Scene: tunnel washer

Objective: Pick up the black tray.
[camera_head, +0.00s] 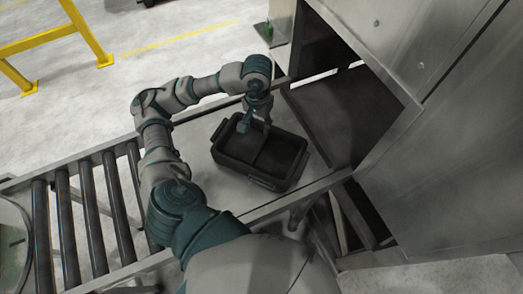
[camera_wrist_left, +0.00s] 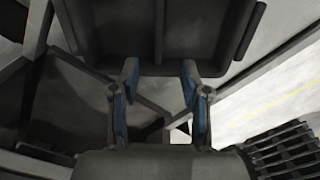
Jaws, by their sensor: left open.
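The black tray (camera_head: 225,160) lies on the flat metal surface in front of the washer opening, with its inside facing up and a divider inside. My left arm comes in from the left and reaches over the tray's far side. My left gripper (camera_head: 255,124) points down at the tray's far rim and partly covers it. In the left wrist view the fingers of the left gripper (camera_wrist_left: 160,72) are apart, with the rim of the tray (camera_wrist_left: 155,68) close to their tips. I cannot tell whether they touch it. My right gripper is not in view.
A roller conveyor (camera_head: 85,215) runs off to the left of the metal surface (camera_head: 203,185). The metal washer housing (camera_head: 420,120) with its dark opening stands close on the right. A yellow barrier (camera_head: 50,40) stands at upper left, with open floor around it.

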